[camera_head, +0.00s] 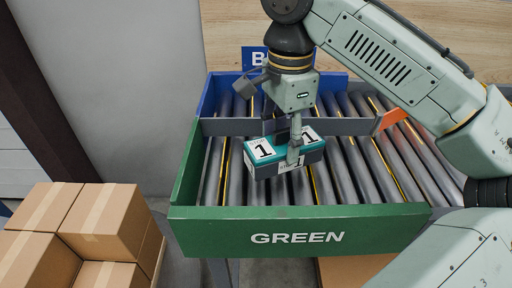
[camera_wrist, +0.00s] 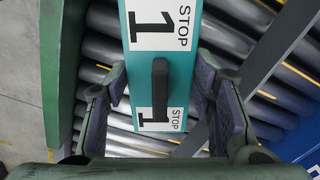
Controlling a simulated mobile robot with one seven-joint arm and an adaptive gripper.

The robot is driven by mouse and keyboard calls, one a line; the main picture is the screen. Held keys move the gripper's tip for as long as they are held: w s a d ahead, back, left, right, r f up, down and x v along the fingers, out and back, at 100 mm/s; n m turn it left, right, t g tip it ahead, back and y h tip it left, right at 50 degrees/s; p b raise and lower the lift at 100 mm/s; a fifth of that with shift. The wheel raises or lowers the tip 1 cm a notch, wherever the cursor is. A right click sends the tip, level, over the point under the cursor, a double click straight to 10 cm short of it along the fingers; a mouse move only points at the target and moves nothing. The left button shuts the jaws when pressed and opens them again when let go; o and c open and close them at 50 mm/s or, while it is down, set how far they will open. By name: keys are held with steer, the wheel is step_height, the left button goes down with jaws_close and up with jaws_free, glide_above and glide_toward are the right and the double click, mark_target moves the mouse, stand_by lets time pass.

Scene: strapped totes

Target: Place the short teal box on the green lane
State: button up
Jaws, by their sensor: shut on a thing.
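The short teal box (camera_head: 270,168) has a teal top with white "1 STOP" labels and dark grey sides. It is over the rollers of the green lane, whose green front wall (camera_head: 372,215) reads "GREEN". My gripper (camera_head: 290,155) comes down from above and is shut on the box, one finger on the near side. In the wrist view my gripper (camera_wrist: 161,85) has a finger on each side of the box (camera_wrist: 185,65), with a black handle between them. I cannot tell whether the box's underside touches the rollers.
A grey divider (camera_head: 225,127) separates the green lane from the blue lane (camera_head: 214,92) behind it. An orange piece (camera_head: 390,118) is at the divider's right end. Brown cartons (camera_head: 100,220) stand at the lower left. Free rollers lie on both sides of the box.

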mark_target(253, 152)
steer(key=a, duration=0.3)
steer(key=w+a+p, duration=0.1)
steer(key=a, duration=0.1)
steer(key=shift+a+f, duration=0.2)
steer(key=shift+f+p, duration=0.3)
steer(key=shift+f, duration=1.5)
steer(key=shift+f, duration=0.15)
steer(key=o, duration=1.4)
step_height(253, 152, up, 12)
steer(key=shift+r+b, duration=0.2)
steer(key=shift+b, duration=0.4)
